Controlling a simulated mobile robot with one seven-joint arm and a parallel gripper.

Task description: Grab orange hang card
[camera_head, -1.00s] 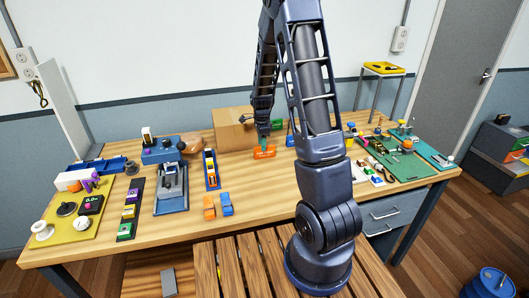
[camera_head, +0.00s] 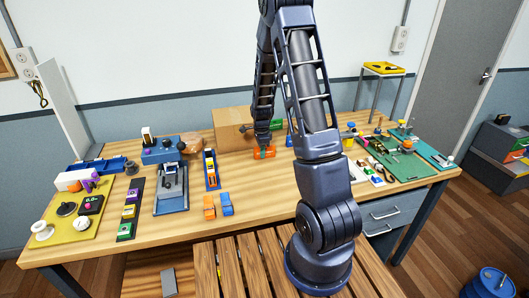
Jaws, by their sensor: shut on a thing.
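The orange hang card (camera_head: 270,151) is at the back middle of the table, in front of the cardboard box. My gripper (camera_head: 263,149) points down at it and is shut on it. The fingertips are small in this view and partly merge with the orange card. I cannot tell whether the card still touches the table.
A cardboard box (camera_head: 231,126) stands just behind the card, with a green item (camera_head: 276,125) beside it. Orange and blue pieces (camera_head: 209,207) lie nearer the front. A green board (camera_head: 397,162) with small parts is at right. The front middle of the wooden table (camera_head: 262,195) is clear.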

